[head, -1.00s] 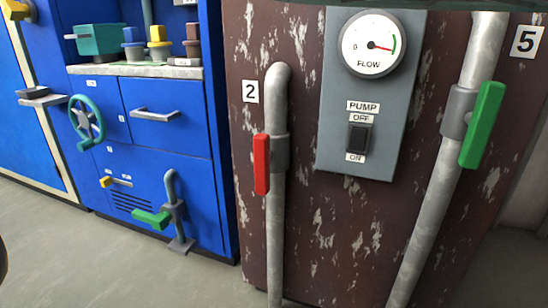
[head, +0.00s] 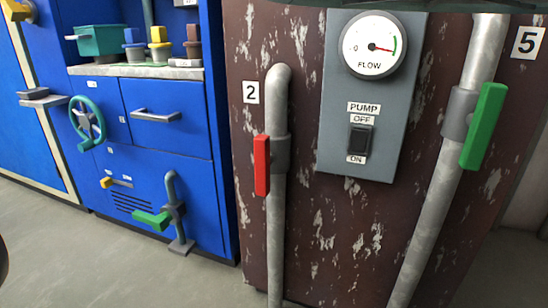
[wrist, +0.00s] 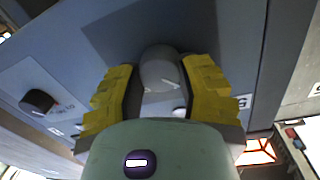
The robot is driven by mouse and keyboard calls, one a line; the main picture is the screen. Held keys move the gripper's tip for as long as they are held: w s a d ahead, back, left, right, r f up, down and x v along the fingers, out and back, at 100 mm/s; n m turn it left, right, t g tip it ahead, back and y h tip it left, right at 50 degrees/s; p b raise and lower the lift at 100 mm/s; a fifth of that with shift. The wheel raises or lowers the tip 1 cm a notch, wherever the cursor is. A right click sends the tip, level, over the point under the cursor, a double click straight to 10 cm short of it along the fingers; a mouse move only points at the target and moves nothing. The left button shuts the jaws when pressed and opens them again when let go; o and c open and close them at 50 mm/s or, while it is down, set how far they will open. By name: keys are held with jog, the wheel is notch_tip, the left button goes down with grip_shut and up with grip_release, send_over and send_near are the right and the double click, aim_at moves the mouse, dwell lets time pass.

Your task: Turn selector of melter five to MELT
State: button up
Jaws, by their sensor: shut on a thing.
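In the wrist view, my gripper (wrist: 159,78) has its two yellow fingers on either side of a rounded grey knob (wrist: 160,62) and is shut on it. The knob stands on a blue-grey panel (wrist: 70,60) and carries a white pointer mark on its lower part. I cannot tell from the lettering whether this knob is the selector of melter five. My gripper does not show in the head view.
A second, dark knob (wrist: 38,101) sits left on the same panel. In the head view, a brown cabinet (head: 340,230) bears a red valve handle (head: 262,165), a green valve handle (head: 484,126) and a pump switch (head: 360,140). A blue cabinet (head: 165,175) stands left. Floor in front is clear.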

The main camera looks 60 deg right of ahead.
jog(key=shift+r+m+p, duration=0.2)
jog(key=shift+m+p, duration=0.1)
jog(key=shift+p, duration=0.25)
jog(key=m+p, duration=0.3)
jog(key=shift+w+r, duration=0.1)
jog(key=shift+r, duration=0.2)
jog(key=m+p, duration=1)
jog(key=p, duration=0.1)
jog(key=shift+h+p, duration=0.4)
jog(key=shift+f+m+g+p, duration=0.15)
jog(key=shift+m+g+p, duration=0.05)
jog(key=shift+m+p, duration=0.55)
jog(key=shift+f+m+g+p, duration=0.2)
jog(key=shift+m+p, duration=0.3)
jog(key=shift+m, duration=0.45)
grip_shut()
jog(key=shift+f, duration=0.1)
jog(key=o, duration=1.2)
grip_release()
jog(key=shift+o, duration=0.2)
